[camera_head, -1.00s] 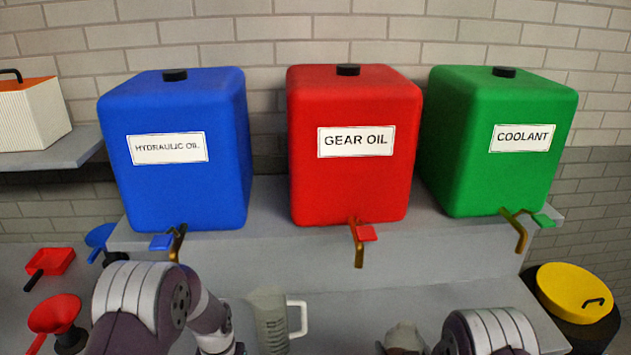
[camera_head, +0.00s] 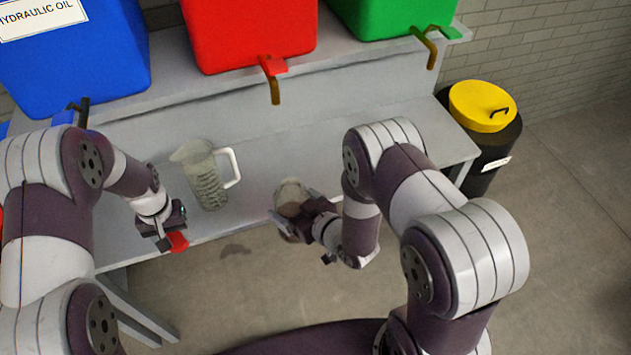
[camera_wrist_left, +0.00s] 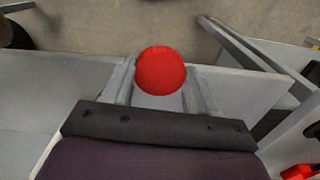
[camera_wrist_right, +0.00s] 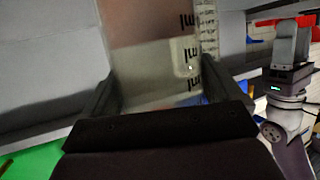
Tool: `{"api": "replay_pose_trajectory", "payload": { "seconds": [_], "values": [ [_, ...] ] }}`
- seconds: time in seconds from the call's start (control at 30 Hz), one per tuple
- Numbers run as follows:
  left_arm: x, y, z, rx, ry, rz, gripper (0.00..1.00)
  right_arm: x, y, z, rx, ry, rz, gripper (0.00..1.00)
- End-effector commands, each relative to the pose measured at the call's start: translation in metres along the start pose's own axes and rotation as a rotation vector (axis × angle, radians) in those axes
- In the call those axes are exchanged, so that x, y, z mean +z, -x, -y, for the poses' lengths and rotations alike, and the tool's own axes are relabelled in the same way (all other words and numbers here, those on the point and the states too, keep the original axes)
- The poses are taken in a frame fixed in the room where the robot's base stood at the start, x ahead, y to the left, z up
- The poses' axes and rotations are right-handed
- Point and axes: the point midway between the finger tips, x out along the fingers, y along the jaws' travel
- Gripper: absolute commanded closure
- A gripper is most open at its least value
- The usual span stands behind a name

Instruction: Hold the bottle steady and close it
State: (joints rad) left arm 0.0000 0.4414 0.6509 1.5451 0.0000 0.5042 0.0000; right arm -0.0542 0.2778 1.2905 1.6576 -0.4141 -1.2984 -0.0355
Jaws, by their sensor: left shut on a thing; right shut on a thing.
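My left gripper (camera_head: 174,238) is shut on a small red round cap (camera_head: 180,242), low at the bench's front edge. The cap also shows between the fingers in the left wrist view (camera_wrist_left: 160,71). My right gripper (camera_head: 298,213) is shut on the bottle (camera_head: 290,193), a pale see-through container near the bench's front edge. In the right wrist view the bottle (camera_wrist_right: 150,60) fills the space between the fingers, with black "ml" marks beside it. The cap and the bottle are apart, with the cap to the left. The bottle's lower part is partly hidden by my gripper.
A clear measuring jug (camera_head: 206,178) with a white handle stands on the grey bench (camera_head: 330,140) between my grippers. Blue (camera_head: 75,60), red (camera_head: 250,35) and green (camera_head: 390,15) tanks with taps stand on the shelf behind. A yellow-lidded bin (camera_head: 482,105) is at the right.

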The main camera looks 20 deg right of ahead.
Motion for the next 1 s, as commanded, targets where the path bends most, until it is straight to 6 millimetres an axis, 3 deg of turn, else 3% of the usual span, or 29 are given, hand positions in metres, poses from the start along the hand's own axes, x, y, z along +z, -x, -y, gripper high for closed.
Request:
{"api": "replay_pose_trajectory", "payload": {
  "seconds": [0.1,0.3,0.73,0.87,1.0],
  "values": [
    [0.0,0.0,0.0,0.0,0.0,0.0,0.7,0.006,-0.006,0.025,-0.103,0.038,-0.001,0.63],
    [0.0,0.0,0.0,0.0,0.0,0.0,0.7,0.01,-0.01,0.047,-0.198,0.072,-0.001,0.63],
    [-0.002,0.003,-0.004,0.0,0.008,-0.001,0.7,0.011,-0.011,0.049,-0.209,0.076,0.0,0.63],
    [-0.009,0.018,-0.025,0.001,0.065,-0.004,0.7,0.011,-0.011,0.049,-0.209,0.077,0.0,0.63],
    [-0.018,0.048,-0.068,0.003,0.184,-0.007,0.7,0.011,-0.011,0.049,-0.208,0.077,-0.001,0.63]
  ]
}}
